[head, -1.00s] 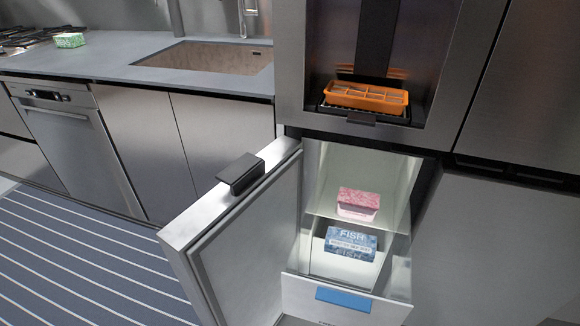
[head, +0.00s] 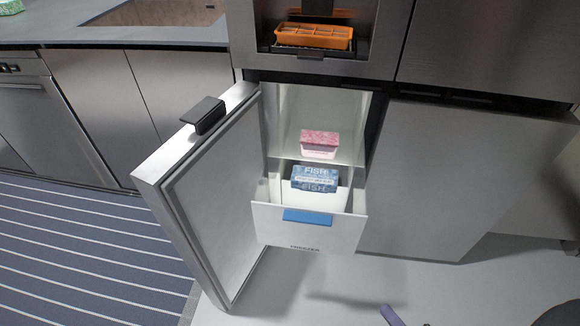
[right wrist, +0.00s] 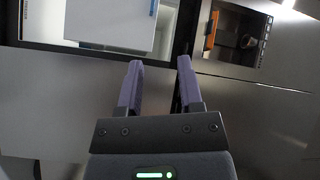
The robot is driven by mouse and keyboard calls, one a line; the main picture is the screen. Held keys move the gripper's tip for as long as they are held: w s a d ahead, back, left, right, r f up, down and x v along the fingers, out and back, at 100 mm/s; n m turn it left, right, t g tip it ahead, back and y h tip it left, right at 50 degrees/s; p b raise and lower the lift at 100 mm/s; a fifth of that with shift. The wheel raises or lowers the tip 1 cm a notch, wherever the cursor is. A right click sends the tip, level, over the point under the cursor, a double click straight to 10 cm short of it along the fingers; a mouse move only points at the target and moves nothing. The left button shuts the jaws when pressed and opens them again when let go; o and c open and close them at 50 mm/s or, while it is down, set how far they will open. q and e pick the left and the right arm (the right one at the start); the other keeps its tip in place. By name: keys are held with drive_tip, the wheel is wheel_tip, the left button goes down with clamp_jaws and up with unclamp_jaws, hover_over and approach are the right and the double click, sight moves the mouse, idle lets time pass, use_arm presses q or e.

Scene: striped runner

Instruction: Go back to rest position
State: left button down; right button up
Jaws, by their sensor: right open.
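My right gripper is open and empty, with its two purple fingers apart (right wrist: 160,75) in the right wrist view. In the head view only a purple fingertip (head: 391,315) shows at the bottom edge, below and right of the open drawer. A dark purple part (head: 558,316) shows at the bottom right corner; I cannot tell which part it is. The right gripper touches nothing that I can see. My left gripper is not in view.
The freezer door (head: 215,190) stands open left of the pulled-out drawer (head: 340,225). A blue FISH box (head: 315,179) and a pink box (head: 319,145) are inside. An orange tray (head: 313,36) sits in the niche above. The floor (head: 420,285) in front is clear.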

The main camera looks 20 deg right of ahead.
drive_tip(key=s+d+f+n+g+h, duration=0.1)
drive_tip(key=s+d+f+n+g, duration=0.1)
drive_tip(key=d+f+n+g, duration=0.3)
drive_tip(key=s+d+f+n+g+h, duration=0.1)
drive_tip(key=s+d+f+n+g, duration=0.2)
drive_tip(key=f, duration=0.4)
drive_tip(key=s+d+f+n+g+h, duration=0.3)
drive_tip(key=s+d+n+g, duration=0.1)
drive_tip(key=s+d, duration=0.15)
drive_tip(key=s+d+f+n+g+h, duration=0.2)
drive_tip(key=s+d+n+g+h, duration=0.1)
drive_tip(key=s+d+g, duration=0.3)
drive_tip(key=s+a+f+g+y, duration=0.1)
drive_tip(key=s+a+f+y, duration=0.15)
drive_tip(key=a, duration=0.75)
drive_tip(key=s+a+f+y, duration=0.1)
drive_tip(key=s+a+f, duration=0.25)
drive_tip(key=a, duration=0.65)
use_arm(q)
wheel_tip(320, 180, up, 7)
drive_tip(key=p, duration=0.7)
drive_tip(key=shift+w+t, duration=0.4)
use_arm(e)
wheel_tip(320, 180, up, 6)
drive_tip(key=w+a, duration=0.2)
drive_tip(key=shift+a+t, duration=0.15)
drive_tip(key=shift+t, duration=0.15)
